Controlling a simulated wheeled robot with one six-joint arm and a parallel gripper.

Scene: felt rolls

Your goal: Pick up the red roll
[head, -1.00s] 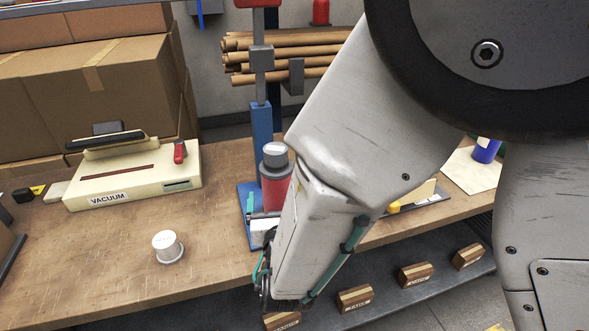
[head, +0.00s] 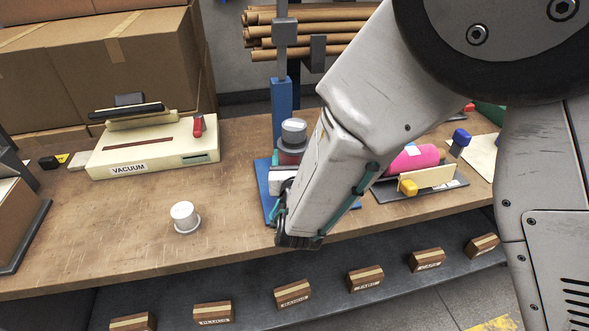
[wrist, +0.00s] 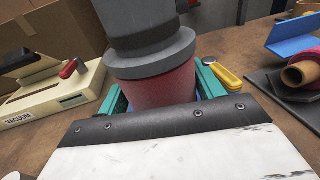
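A red cylinder with a grey stepped cap (head: 290,157) stands upright on the blue base of a press-like stand. The wrist view shows it close up (wrist: 165,88), directly ahead of my gripper (wrist: 165,95). The teal fingers are spread, one on each side of its lower part; I cannot tell whether they touch it. In the head view my gripper (head: 281,205) is low at the stand's front, and my forearm hides part of the stand. A pink-red roll (head: 415,158) lies in a dark tray to the right; its brown core shows in the wrist view (wrist: 300,75).
The blue column (head: 282,105) rises behind the cylinder. A cream vacuum sealer (head: 150,150) and a white spool (head: 185,217) stand left on the wooden bench (head: 120,235). A yellow-handled tool (wrist: 222,77) lies near the right finger. Wooden blocks (head: 293,292) line a lower shelf.

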